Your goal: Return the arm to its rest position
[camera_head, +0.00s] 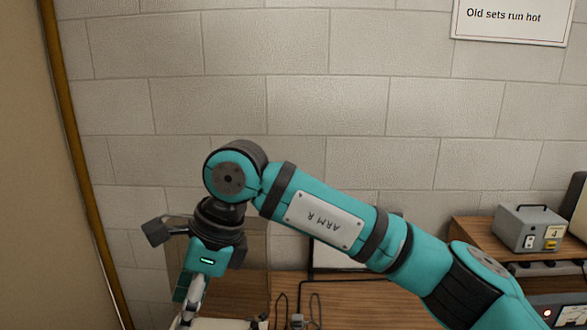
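My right arm (322,220), teal with a plate reading "ARM R", comes in from the lower right and reaches across the picture. Its wrist bends down at the left, and my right gripper (197,246) hangs below it. One dark finger is splayed out to the left; the other side is partly hidden by teal and dark parts. My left gripper is not in view.
A wooden bench (365,303) runs along the block wall below my arm. A grey box (530,228) stands on a wooden shelf at the right, above a device with a red light (547,313). A brown pipe (78,165) runs down the left. Cables and small items lie near the bottom.

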